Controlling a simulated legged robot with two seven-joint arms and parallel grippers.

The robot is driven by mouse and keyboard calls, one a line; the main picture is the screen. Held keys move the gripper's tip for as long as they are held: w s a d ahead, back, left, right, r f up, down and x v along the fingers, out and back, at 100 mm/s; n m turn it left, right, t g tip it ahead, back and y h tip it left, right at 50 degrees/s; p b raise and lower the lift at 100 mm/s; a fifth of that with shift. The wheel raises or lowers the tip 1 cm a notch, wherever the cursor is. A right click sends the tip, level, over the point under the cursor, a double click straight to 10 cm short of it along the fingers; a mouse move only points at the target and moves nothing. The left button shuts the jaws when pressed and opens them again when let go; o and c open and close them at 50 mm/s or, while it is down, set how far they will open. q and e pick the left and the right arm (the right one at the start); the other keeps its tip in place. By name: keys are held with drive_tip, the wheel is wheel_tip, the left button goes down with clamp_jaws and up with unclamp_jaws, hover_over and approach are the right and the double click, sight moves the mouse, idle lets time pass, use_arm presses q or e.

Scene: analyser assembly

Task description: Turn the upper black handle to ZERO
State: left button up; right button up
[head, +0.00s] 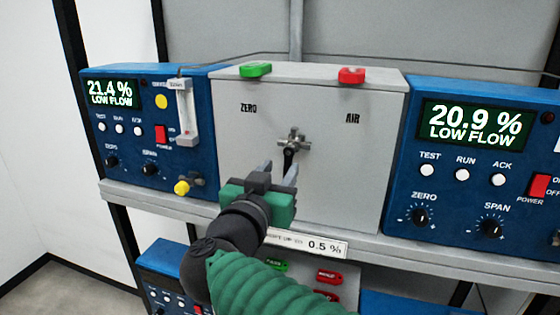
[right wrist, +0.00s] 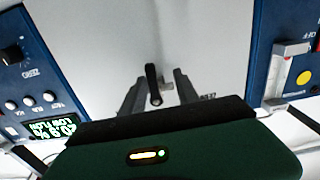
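The upper black handle (head: 288,158) sits on a metal valve (head: 293,139) on the grey panel (head: 330,185). It points down, between the ZERO label (head: 248,107) at upper left and the AIR label (head: 352,118) at upper right. My right gripper (head: 279,172) is open just in front of and below the valve. In the right wrist view the handle (right wrist: 153,85) shows between the two spread fingers (right wrist: 158,92), with gaps on both sides. I cannot see contact. My left gripper is in neither view.
Blue analysers flank the panel, one at left (head: 140,155) and one at right (head: 470,175). A flow meter (head: 183,112) and a yellow knob (head: 182,188) stick out at left. A green tag (head: 256,69) and a red tag (head: 352,75) sit on the top edge.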

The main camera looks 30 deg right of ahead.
drive_tip(key=shift+s+d+r, duration=0.2)
drive_tip(key=shift+d+r, duration=0.05)
drive_tip(key=shift+d, duration=0.05)
drive_tip(key=shift+s+d, duration=0.3)
drive_tip(key=shift+s, duration=0.05)
drive_tip(key=shift+w+d+f, duration=0.1)
drive_tip(key=shift+w+d, duration=0.15)
drive_tip(key=shift+d, duration=0.05)
drive_tip(key=c, duration=0.4)
drive_tip(key=shift+w+f, duration=0.1)
drive_tip(key=shift+w, duration=0.1)
drive_tip(key=shift+c, duration=1.1)
drive_tip(key=shift+a, duration=0.15)
clamp_jaws()
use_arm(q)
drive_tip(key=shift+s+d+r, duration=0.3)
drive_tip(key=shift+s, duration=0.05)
